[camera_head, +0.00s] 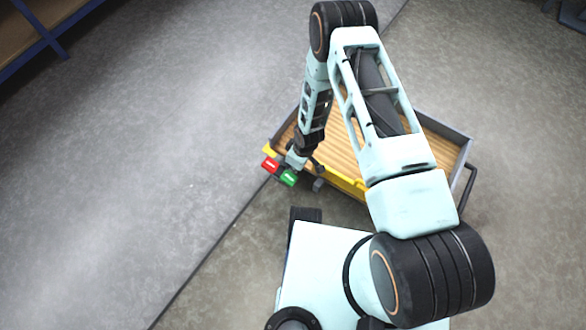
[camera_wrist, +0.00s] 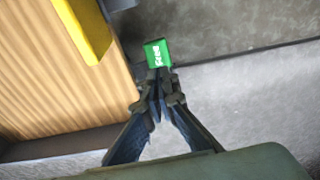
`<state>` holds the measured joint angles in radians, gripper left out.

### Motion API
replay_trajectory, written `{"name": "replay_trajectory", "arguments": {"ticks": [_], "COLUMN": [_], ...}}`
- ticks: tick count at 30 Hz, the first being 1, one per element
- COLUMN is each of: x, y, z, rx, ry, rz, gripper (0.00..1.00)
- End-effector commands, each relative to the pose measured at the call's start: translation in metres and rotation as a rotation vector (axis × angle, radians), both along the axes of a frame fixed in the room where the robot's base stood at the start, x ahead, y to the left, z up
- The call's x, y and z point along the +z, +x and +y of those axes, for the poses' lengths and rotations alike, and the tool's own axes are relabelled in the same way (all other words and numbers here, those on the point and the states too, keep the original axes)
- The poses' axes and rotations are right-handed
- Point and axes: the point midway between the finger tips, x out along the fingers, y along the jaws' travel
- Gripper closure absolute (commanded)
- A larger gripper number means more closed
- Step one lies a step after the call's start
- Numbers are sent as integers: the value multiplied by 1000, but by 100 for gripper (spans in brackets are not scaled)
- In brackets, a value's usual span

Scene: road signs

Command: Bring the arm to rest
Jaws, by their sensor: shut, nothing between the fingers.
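My arm reaches out over a cart and bends down at its far end. My gripper (camera_wrist: 160,84) points down near the cart's left corner, and its fingers are shut with nothing between them. In the head view the gripper (camera_head: 297,159) is small and partly hidden. A green sign (camera_wrist: 157,53) with white marks lies just past the fingertips in the wrist view; I cannot tell whether they touch. The green sign (camera_head: 289,178) also shows in the head view, beside a red sign (camera_head: 270,165) at the cart's corner.
The cart (camera_head: 448,143) has a wooden bed, a grey rim and a yellow front strip (camera_head: 345,183). A dark handle (camera_head: 469,188) stands at its right. A blue-framed shelf (camera_head: 40,30) is at the upper left. The grey floor on the left is clear.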

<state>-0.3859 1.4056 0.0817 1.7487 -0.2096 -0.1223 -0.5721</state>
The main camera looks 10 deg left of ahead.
Motion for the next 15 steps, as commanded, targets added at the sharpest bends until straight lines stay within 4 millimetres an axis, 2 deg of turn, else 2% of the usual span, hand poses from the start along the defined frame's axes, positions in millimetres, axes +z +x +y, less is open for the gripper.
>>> {"name": "replay_trajectory", "arguments": {"ticks": [3, 15], "x": [9, 10], "y": [0, -1], "z": [-2, -3], "rx": [0, 0], "ry": [0, 0], "rz": [-1, 0], "gripper": [100, 100]}}
